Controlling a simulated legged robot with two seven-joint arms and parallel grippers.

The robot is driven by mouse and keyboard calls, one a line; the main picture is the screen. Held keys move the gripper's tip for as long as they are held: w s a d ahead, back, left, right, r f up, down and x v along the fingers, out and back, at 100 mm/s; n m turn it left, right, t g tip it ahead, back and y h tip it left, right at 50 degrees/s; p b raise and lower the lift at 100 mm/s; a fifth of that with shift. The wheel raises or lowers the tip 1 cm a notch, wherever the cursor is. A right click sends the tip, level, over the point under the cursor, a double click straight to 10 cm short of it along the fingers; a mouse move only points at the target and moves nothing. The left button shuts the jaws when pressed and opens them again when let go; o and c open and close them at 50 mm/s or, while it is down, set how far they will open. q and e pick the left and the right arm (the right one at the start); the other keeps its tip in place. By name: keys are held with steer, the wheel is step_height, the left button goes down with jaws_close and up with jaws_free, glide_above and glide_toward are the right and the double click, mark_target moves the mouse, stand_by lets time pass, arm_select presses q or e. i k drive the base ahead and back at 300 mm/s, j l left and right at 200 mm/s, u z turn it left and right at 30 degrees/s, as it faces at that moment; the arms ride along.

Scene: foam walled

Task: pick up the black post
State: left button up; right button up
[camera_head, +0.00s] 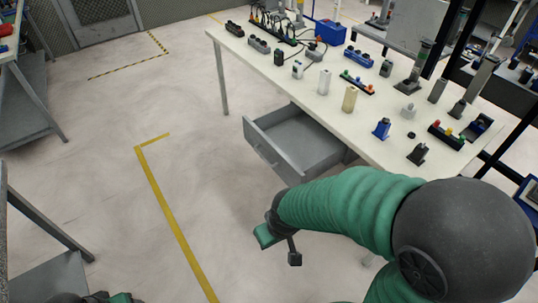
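Several dark upright pieces stand on the white table, and I cannot tell for sure which is the black post. A small black post-like piece (417,153) stands near the table's front right edge, beside a similar blue piece (382,128). A taller dark grey cylinder (437,91) and a short dark piece (458,108) stand farther back. My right gripper (279,247) hangs below table height, in front of the open drawer, with its fingers apart and nothing between them. Part of my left gripper (95,298) shows at the bottom left edge; its fingers are cut off.
The white table (300,91) carries connectors, cables, a blue bin (330,32) and a cream cylinder (349,98). Its grey drawer (280,147) stands open, between my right gripper and the tabletop. Grey benches stand at the left. The floor between is clear.

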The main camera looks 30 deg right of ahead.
mark_target(419, 151)
steer(key=z, duration=2.2)
